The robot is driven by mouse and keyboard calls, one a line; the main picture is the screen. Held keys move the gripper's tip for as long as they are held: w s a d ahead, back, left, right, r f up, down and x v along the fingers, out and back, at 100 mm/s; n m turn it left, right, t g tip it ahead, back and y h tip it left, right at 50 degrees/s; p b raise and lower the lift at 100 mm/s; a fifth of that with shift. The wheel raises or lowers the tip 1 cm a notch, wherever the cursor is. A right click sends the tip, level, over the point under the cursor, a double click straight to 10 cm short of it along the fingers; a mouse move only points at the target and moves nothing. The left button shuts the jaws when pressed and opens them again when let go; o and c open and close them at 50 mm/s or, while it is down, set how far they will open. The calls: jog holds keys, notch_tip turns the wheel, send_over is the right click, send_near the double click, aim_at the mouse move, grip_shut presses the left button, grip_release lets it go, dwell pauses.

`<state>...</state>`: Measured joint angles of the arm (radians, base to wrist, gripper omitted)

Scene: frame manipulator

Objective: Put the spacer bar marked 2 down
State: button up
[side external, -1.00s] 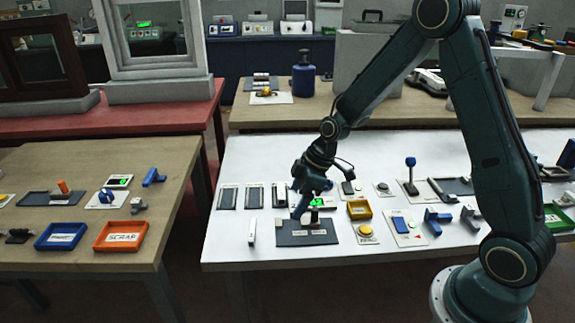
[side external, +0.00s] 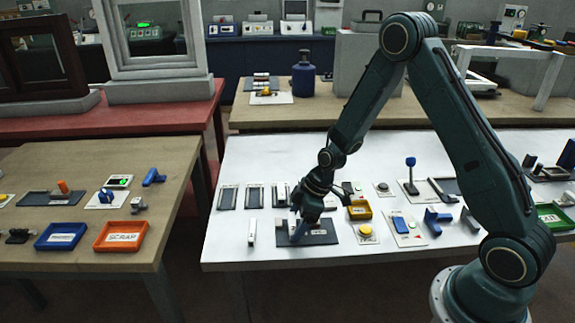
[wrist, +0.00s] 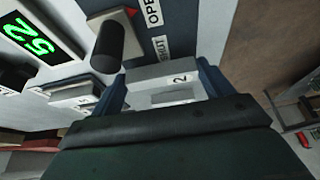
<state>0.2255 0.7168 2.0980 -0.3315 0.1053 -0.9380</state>
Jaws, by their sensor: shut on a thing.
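The spacer bar marked 2 (wrist: 160,73) is a grey block with a white label in the wrist view. My gripper (wrist: 165,82) is shut on it, with a blue finger at each end. In the side view my gripper (side external: 297,232) is low over the dark plate (side external: 324,239) near the front of the white table. The bar is hidden there behind my fingers. I cannot tell whether it touches the surface under it.
In the wrist view a black knob (wrist: 107,46) stands near the bar, by labels reading OPEN and SHUT. A lit green display (wrist: 30,35) is at the upper left.

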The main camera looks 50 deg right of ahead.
jog(key=shift+f, duration=0.3)
jog(key=shift+f, duration=0.1)
jog(key=o, duration=0.9)
jog(key=shift+o, duration=0.2)
jog(key=v, duration=1.2)
